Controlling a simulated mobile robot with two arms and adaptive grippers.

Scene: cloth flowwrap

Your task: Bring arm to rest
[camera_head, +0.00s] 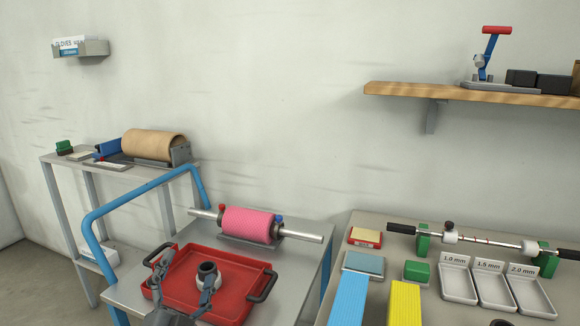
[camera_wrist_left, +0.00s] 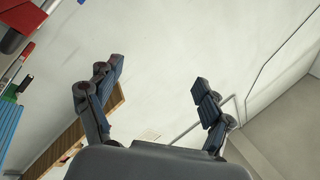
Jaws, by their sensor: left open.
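My left gripper (camera_head: 187,262) comes up from the bottom of the head view, in front of the red tray (camera_head: 232,311). Its two fingers are spread wide apart with nothing between them that they touch. In the left wrist view the same gripper (camera_wrist_left: 157,75) shows open and empty, with pale wall beyond its fingers. A grey ring-shaped piece (camera_head: 207,273) shows in the tray, partly behind a finger. My right gripper does not show in either view.
A pink roll (camera_head: 248,223) on a metal bar lies behind the tray on a blue-handled cart (camera_head: 130,292). A side table (camera_head: 62,158) holds a brown roll (camera_head: 153,145). On the right bench are a roller bar (camera_head: 480,240), cloths and white trays (camera_head: 457,278). A wooden shelf (camera_head: 420,92) hangs above.

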